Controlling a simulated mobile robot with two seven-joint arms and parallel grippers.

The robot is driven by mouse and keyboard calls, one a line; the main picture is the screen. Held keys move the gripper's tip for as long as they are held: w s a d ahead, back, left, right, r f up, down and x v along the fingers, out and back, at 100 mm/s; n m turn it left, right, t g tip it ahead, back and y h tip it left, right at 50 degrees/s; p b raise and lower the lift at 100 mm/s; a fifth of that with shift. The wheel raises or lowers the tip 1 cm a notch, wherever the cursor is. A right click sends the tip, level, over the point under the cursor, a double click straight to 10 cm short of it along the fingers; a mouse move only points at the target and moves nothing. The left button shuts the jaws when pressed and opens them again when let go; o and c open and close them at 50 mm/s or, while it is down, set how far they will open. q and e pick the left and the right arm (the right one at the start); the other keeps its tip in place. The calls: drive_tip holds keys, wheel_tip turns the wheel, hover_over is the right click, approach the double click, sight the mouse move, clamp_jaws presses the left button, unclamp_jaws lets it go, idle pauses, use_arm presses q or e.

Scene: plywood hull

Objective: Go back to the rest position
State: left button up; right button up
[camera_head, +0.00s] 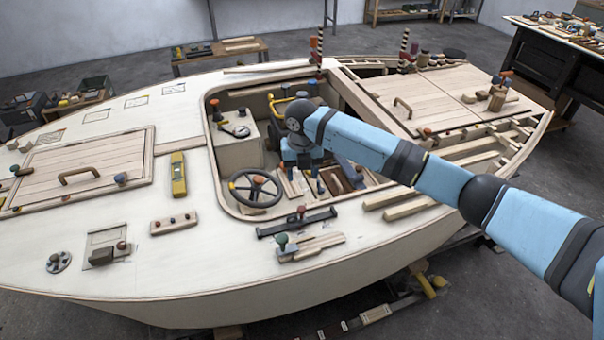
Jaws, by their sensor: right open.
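My right arm reaches in from the right edge over the plywood hull (220,295). Its wrist bends down into the open cockpit, and my right gripper (300,172) hangs there above the wooden slats of the cockpit floor. Its fingers are small and partly lost against the clutter; it is open, and I see nothing held. Whether it touches anything below I cannot tell. My left gripper is not in view.
A black steering wheel (255,188) stands left of my right gripper in the cockpit. The cockpit rim surrounds it. A yellow level (178,174), a wooden hatch (85,165) and several small tools lie on deck. A workbench (545,65) stands at the back right.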

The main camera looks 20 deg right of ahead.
drive_tip(key=s+a+f+m+y, duration=0.1)
drive_tip(key=s+a+f+m, duration=0.25)
drive_tip(key=s, duration=0.25)
drive_tip(key=s+a+f+m+t+y, duration=0.1)
drive_tip(key=s+a+f+m, duration=0.1)
drive_tip(key=s+m, duration=0.3)
drive_tip(key=s+a+f+m+y, duration=0.1)
drive_tip(key=s+a+f+m, duration=0.15)
drive_tip(key=s, duration=0.55)
drive_tip(key=s+d+r+m+t+h, duration=0.1)
drive_tip(key=s+d+r+m, duration=0.1)
drive_tip(key=s+d+m, duration=0.75)
drive_tip(key=s+d+r+m+t+h, duration=0.15)
drive_tip(key=s+d+m, duration=0.45)
drive_tip(key=s+m, duration=0.6)
drive_tip(key=w+a+f+n+t+y+p, duration=0.1)
drive_tip(key=w+a+f+t+y+p, duration=0.1)
drive_tip(key=w+a+f+t+p, duration=0.3)
wheel_tip(320, 180, down, 4)
drive_tip(key=shift+w+a+t+y, duration=0.4)
drive_tip(key=shift+a+t, duration=0.65)
drive_tip(key=shift+t, duration=0.2)
drive_tip(key=shift+n, duration=0.25)
